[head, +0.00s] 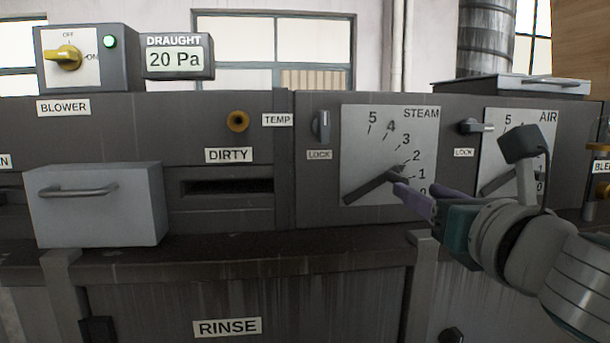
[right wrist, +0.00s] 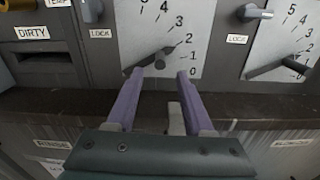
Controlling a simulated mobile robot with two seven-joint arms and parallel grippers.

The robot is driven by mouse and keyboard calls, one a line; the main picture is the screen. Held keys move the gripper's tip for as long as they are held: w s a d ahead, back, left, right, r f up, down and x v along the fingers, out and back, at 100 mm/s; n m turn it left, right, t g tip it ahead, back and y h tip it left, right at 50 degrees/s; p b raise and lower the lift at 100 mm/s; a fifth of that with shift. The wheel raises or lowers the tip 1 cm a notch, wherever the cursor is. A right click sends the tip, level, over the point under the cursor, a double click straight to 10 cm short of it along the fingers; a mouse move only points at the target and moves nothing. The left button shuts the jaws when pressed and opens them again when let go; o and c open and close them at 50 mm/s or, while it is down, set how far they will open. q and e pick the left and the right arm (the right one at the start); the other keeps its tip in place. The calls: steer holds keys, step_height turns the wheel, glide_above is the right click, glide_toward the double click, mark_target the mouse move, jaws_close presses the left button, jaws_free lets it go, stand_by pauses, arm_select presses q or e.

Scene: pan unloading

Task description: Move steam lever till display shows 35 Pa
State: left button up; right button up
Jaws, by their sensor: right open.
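The steam lever (head: 374,187) is a dark bar on the light STEAM dial plate (head: 355,140). It slants up to the right from the plate's lower left, its tip pointing between 1 and 2, nearer 2. In the right wrist view the lever (right wrist: 143,65) has a round knob near its outer end. The DRAUGHT display (head: 175,60) reads 20 Pa. My right gripper (head: 413,197) is open, with purple fingers. In the right wrist view its fingertips (right wrist: 160,73) are on either side of the knob; contact cannot be told. My left gripper is not in view.
The steam LOCK knob (head: 322,125) stands upright left of the dial. The AIR dial (head: 497,132) with its own lever and sideways LOCK knob (head: 475,127) is to the right, partly behind my right arm. A BLOWER box (head: 85,55) and a protruding drawer (head: 95,210) are at left.

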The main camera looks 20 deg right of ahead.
mark_target(398, 180)
steer(key=p+x, duration=0.1)
steer(key=x, duration=0.6)
steer(key=shift+w+d, duration=0.1)
steer(key=shift+w, duration=0.25)
jaws_close()
stand_by(1.1)
